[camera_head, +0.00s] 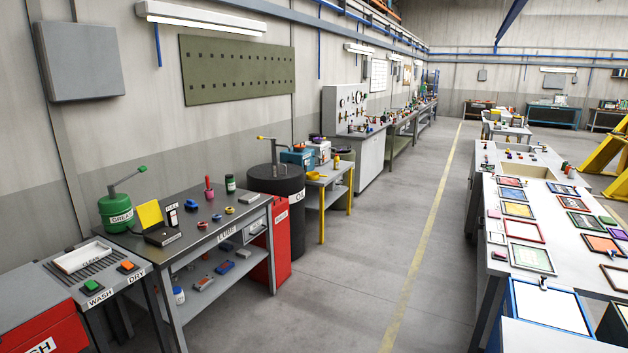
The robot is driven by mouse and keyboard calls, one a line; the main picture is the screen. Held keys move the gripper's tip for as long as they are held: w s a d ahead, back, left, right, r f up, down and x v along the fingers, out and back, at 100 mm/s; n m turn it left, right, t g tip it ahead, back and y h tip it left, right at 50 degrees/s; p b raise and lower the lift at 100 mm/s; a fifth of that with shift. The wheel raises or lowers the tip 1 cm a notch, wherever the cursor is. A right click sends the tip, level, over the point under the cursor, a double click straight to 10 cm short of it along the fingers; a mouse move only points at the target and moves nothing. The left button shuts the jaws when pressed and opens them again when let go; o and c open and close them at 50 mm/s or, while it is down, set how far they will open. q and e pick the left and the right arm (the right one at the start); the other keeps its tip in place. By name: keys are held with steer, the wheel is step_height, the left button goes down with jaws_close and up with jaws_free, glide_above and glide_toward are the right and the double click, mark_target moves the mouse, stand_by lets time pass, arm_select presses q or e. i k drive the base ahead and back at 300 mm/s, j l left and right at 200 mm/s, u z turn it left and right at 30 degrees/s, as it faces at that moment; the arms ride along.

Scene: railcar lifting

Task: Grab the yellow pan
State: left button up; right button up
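A small yellow rounded thing, which looks like the yellow pan (313,175), sits on the small table with yellow legs (334,179) past the black drum. It is far off and small, so its handle cannot be made out. Neither of my grippers is in view.
A workbench (225,222) labelled LUBE holds a green grease can (116,212), an upright yellow panel (150,215) and small parts. A black drum (277,190) and red cabinet (278,240) stand beyond. A white table (560,235) is right. The floor aisle (380,230) is clear.

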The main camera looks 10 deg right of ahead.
mark_target(317, 177)
steer(key=i+l+z, duration=0.35)
steer(key=i, duration=0.2)
steer(key=i+l+z, duration=0.3)
steer(key=i, duration=0.65)
steer(key=i+z, duration=0.3)
steer(key=i, duration=5.1)
steer(key=i+u, duration=0.4)
steer(key=i, duration=0.15)
steer(key=i+l+u, duration=0.25)
steer(key=i+u, duration=0.15)
steer(key=i+l+u, duration=0.4)
steer(key=i, duration=0.2)
